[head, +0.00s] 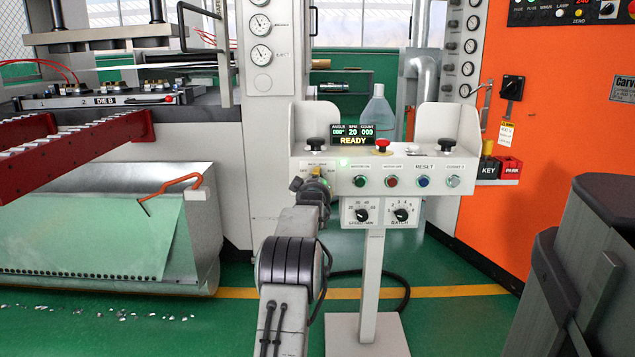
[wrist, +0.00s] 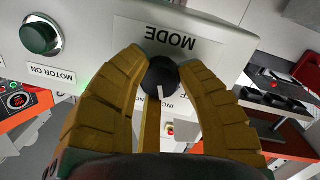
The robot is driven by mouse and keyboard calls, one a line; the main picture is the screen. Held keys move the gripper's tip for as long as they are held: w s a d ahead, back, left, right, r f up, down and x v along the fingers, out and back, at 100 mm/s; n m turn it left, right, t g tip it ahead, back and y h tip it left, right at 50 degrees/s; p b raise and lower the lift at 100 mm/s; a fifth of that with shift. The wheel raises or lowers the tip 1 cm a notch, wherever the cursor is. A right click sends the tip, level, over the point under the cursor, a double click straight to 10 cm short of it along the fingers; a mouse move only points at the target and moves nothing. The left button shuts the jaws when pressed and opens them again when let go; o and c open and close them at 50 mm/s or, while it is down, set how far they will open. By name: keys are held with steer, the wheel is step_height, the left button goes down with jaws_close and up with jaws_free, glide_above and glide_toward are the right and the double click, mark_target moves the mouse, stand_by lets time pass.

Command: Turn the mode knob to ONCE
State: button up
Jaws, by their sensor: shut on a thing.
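The mode knob (wrist: 161,74) is a round black knob with a white pointer line, on a pale panel under an upside-down MODE label (wrist: 168,38). My gripper (wrist: 160,72) has its yellow fingers on both sides of the knob, shut on it. The pointer is toward the bottom of the wrist view, near partly covered letters reading "INC". Letters "FF" show to their right; the word ONCE is not readable. In the head view my gripper (head: 317,174) is at the left end of the control panel and hides the knob.
Beside the knob are the green MOTOR ON button (wrist: 40,37), a red button (head: 391,181), a blue RESET button (head: 423,181) and a red mushroom button (head: 382,144). The display (head: 352,134) reads READY. Lower dials (head: 401,214) sit under the panel. An orange cabinet (head: 570,150) stands right.

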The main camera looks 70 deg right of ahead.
steer(key=o, duration=1.2)
steer(key=shift+w, duration=0.1)
steer(key=shift+a, duration=0.15)
steer(key=v, duration=1.1)
steer(key=shift+a, duration=0.3)
